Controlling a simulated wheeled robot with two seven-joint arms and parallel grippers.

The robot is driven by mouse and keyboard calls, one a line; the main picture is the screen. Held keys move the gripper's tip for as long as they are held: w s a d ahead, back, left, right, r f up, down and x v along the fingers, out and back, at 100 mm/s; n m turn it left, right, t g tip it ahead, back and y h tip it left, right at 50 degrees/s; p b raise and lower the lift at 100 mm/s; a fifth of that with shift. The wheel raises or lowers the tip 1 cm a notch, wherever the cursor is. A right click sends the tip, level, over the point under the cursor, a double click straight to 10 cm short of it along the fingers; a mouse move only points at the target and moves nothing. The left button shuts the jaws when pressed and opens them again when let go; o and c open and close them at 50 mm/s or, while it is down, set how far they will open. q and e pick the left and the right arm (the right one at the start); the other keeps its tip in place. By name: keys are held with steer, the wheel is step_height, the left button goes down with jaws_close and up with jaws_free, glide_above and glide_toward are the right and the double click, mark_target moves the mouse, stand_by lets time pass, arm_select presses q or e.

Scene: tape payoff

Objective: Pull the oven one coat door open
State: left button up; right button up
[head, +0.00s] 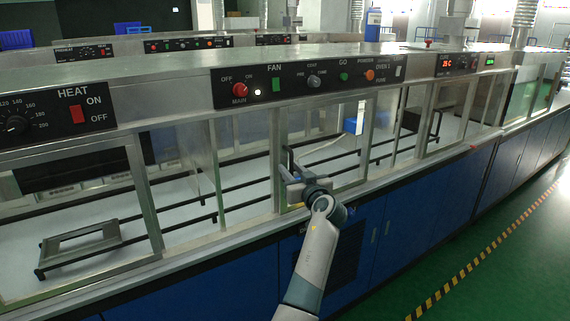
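The metal-framed glass door (330,122) sits in the front of the long oven bench, below the control panel marked OVEN 1. It looks shut or nearly shut; I cannot tell if there is a small gap. My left gripper (291,171) is at the lower left part of this door, against its left frame post, where an upright dark bar, possibly the handle, shows. The wrist hides part of the lower frame. Whether the fingers are closed on the bar is too small to tell. My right gripper is not in view.
The control panel (310,79) with knobs runs above the door. A grey metal frame (80,247) lies inside the left bay. Blue cabinets (408,235) stand below the ledge. Green floor (510,265) with a black-yellow stripe is clear at the right.

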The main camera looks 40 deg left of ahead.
arm_select(q)
steer(key=shift+w+a, duration=0.15)
steer(key=shift+a, duration=0.05)
steer(key=shift+d+r, duration=0.1)
jaws_close()
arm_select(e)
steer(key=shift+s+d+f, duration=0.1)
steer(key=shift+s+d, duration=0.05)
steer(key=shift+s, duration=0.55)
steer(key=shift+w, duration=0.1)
